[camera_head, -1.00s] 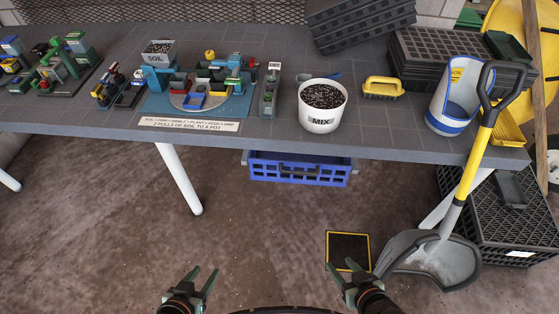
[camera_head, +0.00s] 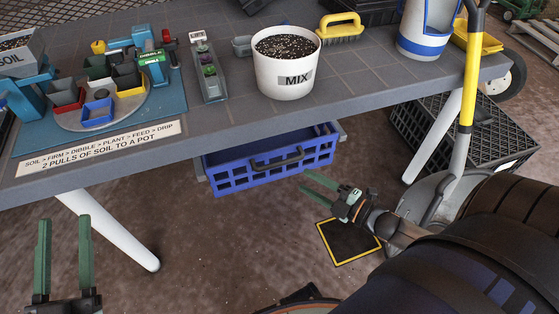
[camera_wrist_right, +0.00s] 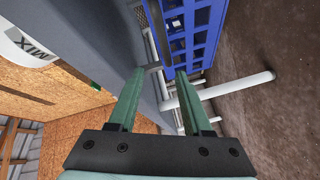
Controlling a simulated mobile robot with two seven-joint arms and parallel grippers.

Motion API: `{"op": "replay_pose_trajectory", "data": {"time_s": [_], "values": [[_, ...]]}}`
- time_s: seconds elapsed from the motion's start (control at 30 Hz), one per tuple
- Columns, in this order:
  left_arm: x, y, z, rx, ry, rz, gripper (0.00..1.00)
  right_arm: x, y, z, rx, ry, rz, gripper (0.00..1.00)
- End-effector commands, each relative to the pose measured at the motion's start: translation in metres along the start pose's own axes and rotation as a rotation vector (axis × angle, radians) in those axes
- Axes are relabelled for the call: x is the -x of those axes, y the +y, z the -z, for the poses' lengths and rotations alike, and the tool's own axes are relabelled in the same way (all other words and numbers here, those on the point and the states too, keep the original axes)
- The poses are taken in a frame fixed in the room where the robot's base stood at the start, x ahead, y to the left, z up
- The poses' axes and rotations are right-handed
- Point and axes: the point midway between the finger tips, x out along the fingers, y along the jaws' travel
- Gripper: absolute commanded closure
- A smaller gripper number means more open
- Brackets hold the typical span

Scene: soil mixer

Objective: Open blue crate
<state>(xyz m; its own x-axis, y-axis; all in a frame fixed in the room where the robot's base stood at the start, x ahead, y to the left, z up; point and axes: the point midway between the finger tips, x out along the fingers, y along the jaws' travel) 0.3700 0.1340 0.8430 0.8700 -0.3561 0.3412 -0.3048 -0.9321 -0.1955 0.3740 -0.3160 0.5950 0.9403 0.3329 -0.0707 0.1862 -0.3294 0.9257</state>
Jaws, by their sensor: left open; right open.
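The blue crate (camera_head: 270,163) sits under the front edge of the table like a drawer, with a dark handle (camera_head: 277,158) on its front face. In the right wrist view the crate (camera_wrist_right: 203,35) is ahead, beyond the fingertips, at the top right. My right gripper (camera_head: 318,188) is open and empty, just in front of and below the crate's right part, apart from it. Its green fingers (camera_wrist_right: 160,88) also show in the right wrist view. My left gripper (camera_head: 64,228) is open and empty at the lower left, away from the crate.
The grey table (camera_head: 225,118) overhangs the crate. On it stand a white MIX bucket (camera_head: 287,75), a yellow-handled brush (camera_head: 340,28) and a planting station (camera_head: 97,112). A white table leg (camera_head: 112,232) is left of the crate. A shovel (camera_head: 466,100) and black crate (camera_head: 487,128) are at right.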

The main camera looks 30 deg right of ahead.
Motion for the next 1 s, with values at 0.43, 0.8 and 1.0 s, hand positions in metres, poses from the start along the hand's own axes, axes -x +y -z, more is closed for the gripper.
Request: {"op": "replay_pose_trajectory", "data": {"time_s": [0.43, 0.8, 1.0], "values": [[0.039, 0.025, 0.042, -0.088, 0.433, -0.049, 0.5, 0.006, -0.022, -0.052, 0.487, 0.236, -0.167, 0.5], [0.044, 0.029, 0.033, -0.099, 0.441, -0.053, 0.5, -0.038, -0.015, -0.04, 0.507, 0.248, -0.18, 0.5], [0.048, 0.033, 0.02, -0.107, 0.433, -0.056, 0.5, -0.078, -0.011, -0.028, 0.506, 0.247, -0.179, 0.5]]}}
